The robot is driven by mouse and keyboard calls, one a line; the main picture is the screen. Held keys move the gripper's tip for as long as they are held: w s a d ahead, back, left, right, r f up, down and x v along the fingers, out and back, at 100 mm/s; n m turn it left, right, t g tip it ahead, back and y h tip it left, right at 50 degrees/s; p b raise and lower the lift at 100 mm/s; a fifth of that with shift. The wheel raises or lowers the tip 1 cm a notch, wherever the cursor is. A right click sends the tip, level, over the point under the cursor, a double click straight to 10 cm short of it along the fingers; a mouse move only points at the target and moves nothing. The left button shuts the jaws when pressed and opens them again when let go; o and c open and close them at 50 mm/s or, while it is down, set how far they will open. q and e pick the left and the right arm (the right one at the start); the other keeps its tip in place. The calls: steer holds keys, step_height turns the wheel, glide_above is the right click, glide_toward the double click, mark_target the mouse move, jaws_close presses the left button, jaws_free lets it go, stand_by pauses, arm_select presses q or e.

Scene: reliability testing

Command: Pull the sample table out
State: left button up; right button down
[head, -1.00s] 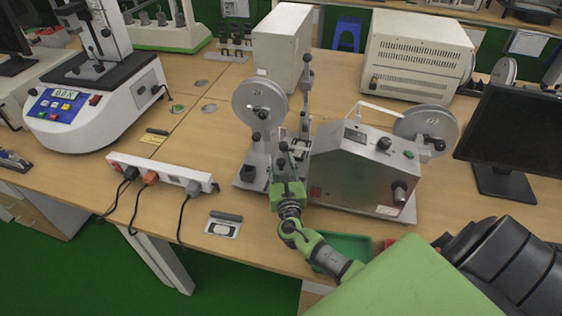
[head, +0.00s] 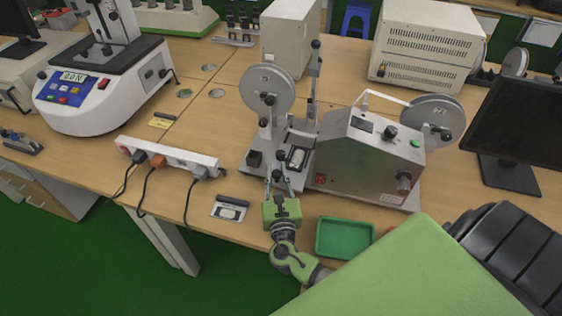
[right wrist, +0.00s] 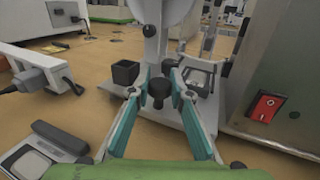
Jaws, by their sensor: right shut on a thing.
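The sample table (head: 309,146) is a small plate at the base of the grey tester, between its left reel and the boxy housing. A small pale sample (head: 296,157) lies on it. My right gripper (head: 279,186) reaches in from the front edge of the bench. In the right wrist view its teal fingers (right wrist: 158,92) are closed around a black knob (right wrist: 160,88) in front of the tester. The knob's join to the table is hidden. My left gripper is not in view.
A green tray (head: 345,256) lies right of my right gripper. A small device (head: 230,208) and a power strip (head: 170,157) with cables lie to the left. The tester's housing (head: 365,160) stands close on the right. The bench's front edge is near.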

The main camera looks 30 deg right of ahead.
steer(key=c, duration=1.9)
jaws_free()
steer(key=v, duration=1.2)
